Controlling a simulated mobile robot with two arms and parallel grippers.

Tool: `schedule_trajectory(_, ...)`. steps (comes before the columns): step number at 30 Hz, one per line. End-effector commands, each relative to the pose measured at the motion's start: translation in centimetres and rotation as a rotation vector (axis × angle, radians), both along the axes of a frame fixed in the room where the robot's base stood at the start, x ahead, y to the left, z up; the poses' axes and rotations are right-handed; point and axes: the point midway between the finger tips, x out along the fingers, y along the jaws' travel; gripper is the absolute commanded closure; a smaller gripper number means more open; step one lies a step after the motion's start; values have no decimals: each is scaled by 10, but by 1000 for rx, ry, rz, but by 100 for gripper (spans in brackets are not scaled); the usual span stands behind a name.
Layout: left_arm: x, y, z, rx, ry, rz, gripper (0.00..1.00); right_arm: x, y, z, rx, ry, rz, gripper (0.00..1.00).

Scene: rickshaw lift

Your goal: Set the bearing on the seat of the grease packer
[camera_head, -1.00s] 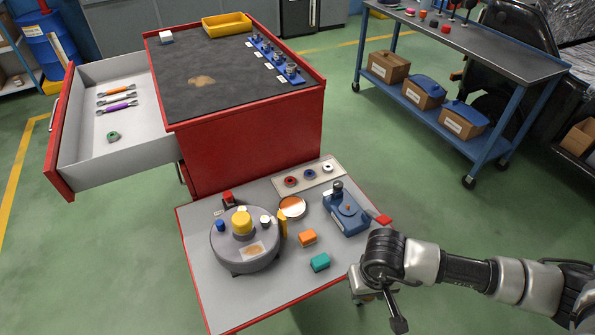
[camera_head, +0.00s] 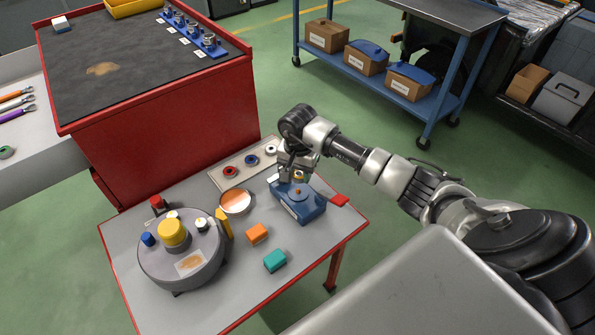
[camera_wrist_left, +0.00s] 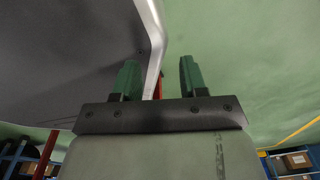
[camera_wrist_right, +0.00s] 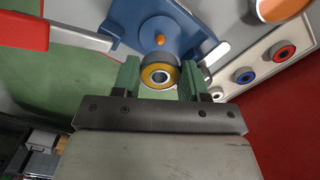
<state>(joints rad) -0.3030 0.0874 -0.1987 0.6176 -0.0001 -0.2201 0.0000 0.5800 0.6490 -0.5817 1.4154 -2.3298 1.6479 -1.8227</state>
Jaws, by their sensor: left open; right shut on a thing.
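The blue grease packer (camera_head: 309,208) stands at the right part of the small grey table. An orange cone stands upright on its seat (camera_head: 298,191). My right gripper (camera_head: 292,172) is just behind the seat, above the packer, shut on a yellow-ringed bearing (camera_wrist_right: 160,76). In the right wrist view the bearing is between the green fingertips, with its hole facing the camera. The packer (camera_wrist_right: 132,20) and its orange cone (camera_wrist_right: 159,40) lie just beyond it. I cannot tell whether the bearing touches the packer. My left gripper (camera_wrist_left: 160,78) is open, seen only in the left wrist view.
A pale strip (camera_head: 222,178) with red, blue and white rings lies behind the packer. An orange-filled dish (camera_head: 235,202), orange block (camera_head: 257,234), teal block (camera_head: 275,260) and round grey device (camera_head: 180,262) share the table. In the left wrist view a pale bar (camera_wrist_left: 153,50) passes between the fingers.

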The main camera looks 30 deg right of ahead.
Motion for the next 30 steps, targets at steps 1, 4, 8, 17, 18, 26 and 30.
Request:
schedule_trajectory(1, 1, -3, -5, -4, 1, 2, 57, 0, 1, -7, 3, -1, 1, 81)
schedule_trajectory(4, 19, -11, -3, -12, -17, 5, 57, 0, 1, -13, 2, -1, 2, 81)
schedule_trajectory(8, 31, -13, -3, -13, -22, 6, 57, 0, 1, -23, 1, 0, 2, 81)
schedule_trajectory(17, 60, -18, 6, -14, -38, 10, 57, 0, 0, -31, -1, -3, 3, 81)
schedule_trajectory(18, 64, -19, 7, -15, -41, 10, 57, 0, 0, -32, -1, -3, 3, 81)
schedule_trajectory(26, 82, -22, 16, -16, -50, 11, 57, 0, 1, -39, 1, -2, 4, 81)
schedule_trajectory(30, 86, -23, 18, -17, -52, 12, 57, 0, 1, -40, 0, -2, 3, 81)
